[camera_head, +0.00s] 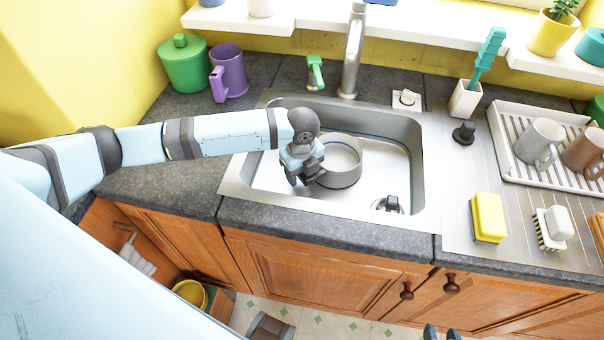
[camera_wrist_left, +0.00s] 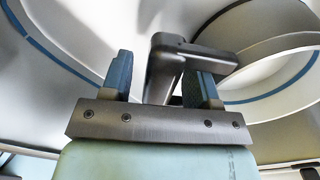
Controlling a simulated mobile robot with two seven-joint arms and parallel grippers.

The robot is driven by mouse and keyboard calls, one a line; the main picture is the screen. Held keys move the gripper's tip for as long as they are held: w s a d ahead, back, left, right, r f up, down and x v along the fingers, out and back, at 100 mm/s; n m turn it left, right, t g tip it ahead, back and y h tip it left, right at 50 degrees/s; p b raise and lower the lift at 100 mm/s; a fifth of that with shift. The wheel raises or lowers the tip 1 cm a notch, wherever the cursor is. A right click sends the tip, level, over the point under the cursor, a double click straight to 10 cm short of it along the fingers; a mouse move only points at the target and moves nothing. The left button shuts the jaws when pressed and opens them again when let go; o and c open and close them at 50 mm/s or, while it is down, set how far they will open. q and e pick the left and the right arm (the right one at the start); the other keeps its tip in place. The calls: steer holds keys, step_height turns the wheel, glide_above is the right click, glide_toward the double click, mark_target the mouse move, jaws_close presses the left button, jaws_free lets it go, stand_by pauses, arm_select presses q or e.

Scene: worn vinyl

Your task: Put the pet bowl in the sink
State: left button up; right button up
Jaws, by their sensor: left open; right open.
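A round, open-topped grey metal vessel (camera_head: 345,178) stands in the sink (camera_head: 428,180); I cannot tell for certain whether it is the pet bowl. My left gripper (camera_head: 303,178) is low in the basin at the vessel's left side. In the left wrist view its fingers (camera_wrist_left: 160,85) are open. A grey angled bar (camera_wrist_left: 165,70) shows between them and reaches toward the vessel's rim (camera_wrist_left: 275,45). Contact is unclear. A yellow bowl-like thing (camera_head: 190,292) is low at the lower left. My right gripper (camera_head: 441,333) is at the bottom edge, tips apart and apparently empty.
The tap (camera_head: 353,50) rises behind the basin. A dark fitting (camera_head: 391,204) is near its front right. A yellow sponge (camera_head: 488,217), a brush (camera_head: 553,228) and a dish rack (camera_head: 510,150) are to the right. A purple mug (camera_head: 229,73) and green pot (camera_head: 184,63) stand back left.

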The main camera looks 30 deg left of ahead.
arm_select(q)
step_height(320, 180, up, 11)
stand_by(0.3)
stand_by(0.4)
